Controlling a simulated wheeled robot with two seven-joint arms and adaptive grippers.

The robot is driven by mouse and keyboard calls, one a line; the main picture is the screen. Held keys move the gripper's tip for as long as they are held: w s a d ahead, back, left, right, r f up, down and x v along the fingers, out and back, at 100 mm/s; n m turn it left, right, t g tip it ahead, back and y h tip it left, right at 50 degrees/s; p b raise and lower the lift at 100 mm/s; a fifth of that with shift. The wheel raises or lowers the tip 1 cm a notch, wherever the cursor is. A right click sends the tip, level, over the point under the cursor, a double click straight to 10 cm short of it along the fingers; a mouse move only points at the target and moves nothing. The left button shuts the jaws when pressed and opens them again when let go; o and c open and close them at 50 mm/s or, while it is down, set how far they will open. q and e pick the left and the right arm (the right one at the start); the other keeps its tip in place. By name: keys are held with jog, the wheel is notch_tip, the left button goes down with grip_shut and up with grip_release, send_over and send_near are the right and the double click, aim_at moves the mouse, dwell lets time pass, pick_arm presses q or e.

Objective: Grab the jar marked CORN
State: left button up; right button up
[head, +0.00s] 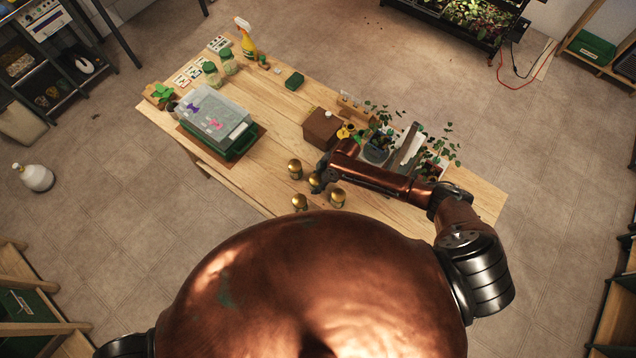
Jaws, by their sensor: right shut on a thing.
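Several small dark jars with gold lids stand in a cluster on the near side of the wooden table (270,185). My right gripper (317,181) reaches in from the right and is shut on the middle gold-lidded jar (315,187). The labels are too small to read, so I cannot tell which jar is marked CORN. My left gripper is not in view.
A clear-lidded green tray (236,150) stands at the left. A brown box (321,129) and potted plants (377,147) stand behind my right forearm. Two green-lidded jars (228,62) and a yellow spray bottle (246,40) are at the far end. The table's middle is mostly clear.

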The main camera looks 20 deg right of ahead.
jog(key=shift+c, duration=1.1)
